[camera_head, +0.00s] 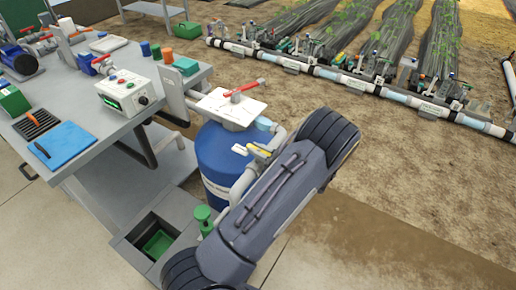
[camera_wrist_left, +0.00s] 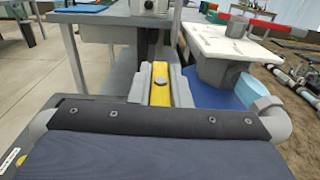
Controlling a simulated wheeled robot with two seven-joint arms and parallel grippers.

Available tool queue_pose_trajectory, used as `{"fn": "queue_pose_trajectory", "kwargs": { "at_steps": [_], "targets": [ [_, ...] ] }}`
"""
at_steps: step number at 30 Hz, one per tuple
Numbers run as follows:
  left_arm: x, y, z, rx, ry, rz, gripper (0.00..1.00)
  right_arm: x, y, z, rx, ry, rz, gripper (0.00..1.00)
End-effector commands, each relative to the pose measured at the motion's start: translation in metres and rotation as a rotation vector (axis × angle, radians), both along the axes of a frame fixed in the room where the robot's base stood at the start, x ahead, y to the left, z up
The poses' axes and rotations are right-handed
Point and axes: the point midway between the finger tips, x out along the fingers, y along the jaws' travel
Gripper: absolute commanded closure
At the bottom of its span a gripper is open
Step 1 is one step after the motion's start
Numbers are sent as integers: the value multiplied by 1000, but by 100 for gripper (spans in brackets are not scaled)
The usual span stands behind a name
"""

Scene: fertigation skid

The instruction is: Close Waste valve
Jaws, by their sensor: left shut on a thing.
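A yellow valve handle (camera_head: 261,151) sits on the grey pipework at the right side of a blue tank. No readable label shows on it; it fits the Waste valve. In the left wrist view the yellow handle (camera_wrist_left: 160,84) lies between the grey fingers, with a round grey bolt head on it. My left gripper (camera_wrist_left: 161,92) is shut on this handle. In the head view my left gripper (camera_head: 257,154) is small and partly hidden behind my large grey arm link. The valve body is mostly hidden. My right gripper is not in view.
The blue tank (camera_head: 221,160) carries a white top (camera_head: 220,111) with a red lever (camera_head: 242,88). A grey bench (camera_head: 90,140) with a control box (camera_head: 128,93) stands left. A green-capped pipe (camera_head: 203,213) and open drain box (camera_head: 127,246) are close below. Bare soil lies right.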

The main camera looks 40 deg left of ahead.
Motion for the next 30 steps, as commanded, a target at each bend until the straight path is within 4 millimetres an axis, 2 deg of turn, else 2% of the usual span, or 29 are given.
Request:
{"fn": "queue_pose_trajectory", "kwargs": {
  "at_steps": [6,7,11,19,22,30],
  "targets": [
    [1,-1,-1,-2,0,-3,100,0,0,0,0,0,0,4],
    [1,-1,-1,-2,0,-4,80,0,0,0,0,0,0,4],
    [1,-1,-1,-2,1,-2,63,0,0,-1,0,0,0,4],
    [1,-1,-1,-1,0,-1,62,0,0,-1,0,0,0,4],
    [2,-6,-1,-1,0,-3,62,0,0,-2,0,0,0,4],
    [5,-51,-2,-1,0,-5,62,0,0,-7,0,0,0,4]
  ]
}}
